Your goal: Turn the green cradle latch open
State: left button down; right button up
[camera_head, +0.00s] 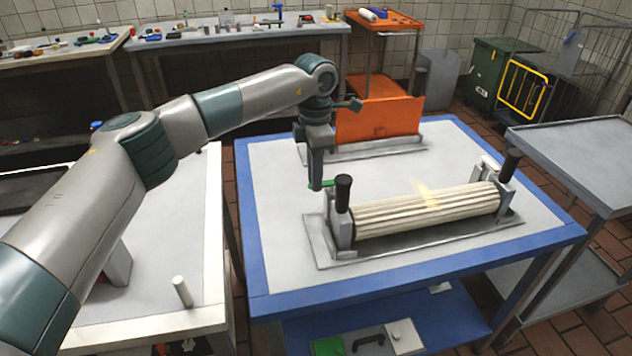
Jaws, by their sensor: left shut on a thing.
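The green cradle latch (324,184) is a small green bar at the left end of the cradle, beside a black upright handle (343,193). My left gripper (316,186) points down over the latch's left end and is shut on it. The cradle (318,236) is a grey metal base on the blue-edged table. A second black handle (510,163) stands at the right end. The fingertips are small here, so their exact hold is hard to see. My right gripper is out of view.
An orange panel (378,120) on a grey base stands at the back of the blue-edged table (264,258). A grey cart (585,150) is at right. The table's left front is clear.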

pick_arm(q)
jog(key=shift+w+r, duration=0.1)
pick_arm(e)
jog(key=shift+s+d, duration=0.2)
pick_arm(q)
jog(key=c, duration=1.7)
grip_release()
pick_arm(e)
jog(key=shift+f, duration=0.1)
